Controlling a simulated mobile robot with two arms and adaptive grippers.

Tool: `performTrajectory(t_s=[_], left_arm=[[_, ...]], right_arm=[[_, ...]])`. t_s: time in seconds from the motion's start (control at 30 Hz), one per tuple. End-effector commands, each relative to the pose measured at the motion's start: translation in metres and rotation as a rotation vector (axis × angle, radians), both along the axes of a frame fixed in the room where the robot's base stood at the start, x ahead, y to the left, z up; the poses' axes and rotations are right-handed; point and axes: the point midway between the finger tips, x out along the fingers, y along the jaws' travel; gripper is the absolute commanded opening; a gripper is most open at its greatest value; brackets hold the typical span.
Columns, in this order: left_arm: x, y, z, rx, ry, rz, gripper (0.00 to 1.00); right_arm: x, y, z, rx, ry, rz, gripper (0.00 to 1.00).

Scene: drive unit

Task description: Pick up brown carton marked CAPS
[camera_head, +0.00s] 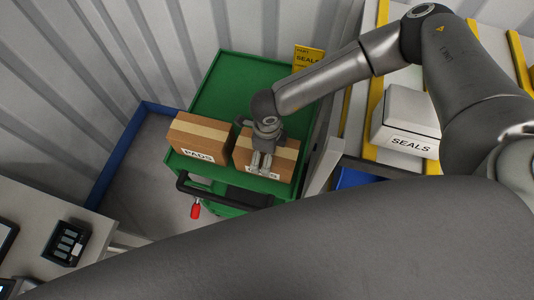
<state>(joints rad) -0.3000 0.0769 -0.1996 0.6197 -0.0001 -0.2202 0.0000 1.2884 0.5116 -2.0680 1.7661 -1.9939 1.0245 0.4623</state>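A brown carton (286,154) with a pale tape strip stands on a green cart (235,78). My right gripper (262,167) is over this carton, in front of its top and label side. The gripper covers most of the carton's label, so I cannot read it as CAPS. The fingers look close together, but I cannot tell whether they are open, shut or touching the carton. A second brown carton marked PADS (203,132) stands just to the left on the same cart. My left gripper is not in view.
A white SEALS box (408,122) sits on a yellow-striped shelf to the right. The cart has a black handle (228,193) and a red tag (195,210). The cart's back left is clear.

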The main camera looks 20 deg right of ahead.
Motion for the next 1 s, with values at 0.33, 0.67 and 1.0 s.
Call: performTrajectory(t_s=[0.33,0.67,1.0], left_arm=[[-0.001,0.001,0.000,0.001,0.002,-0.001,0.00],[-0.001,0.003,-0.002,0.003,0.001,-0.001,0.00],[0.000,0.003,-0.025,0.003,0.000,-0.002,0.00]], right_arm=[[0.000,0.000,0.001,-0.001,-0.001,0.000,0.47],[0.001,0.001,0.004,0.002,-0.003,0.000,0.43],[0.002,0.000,0.055,0.004,-0.007,0.000,0.43]])
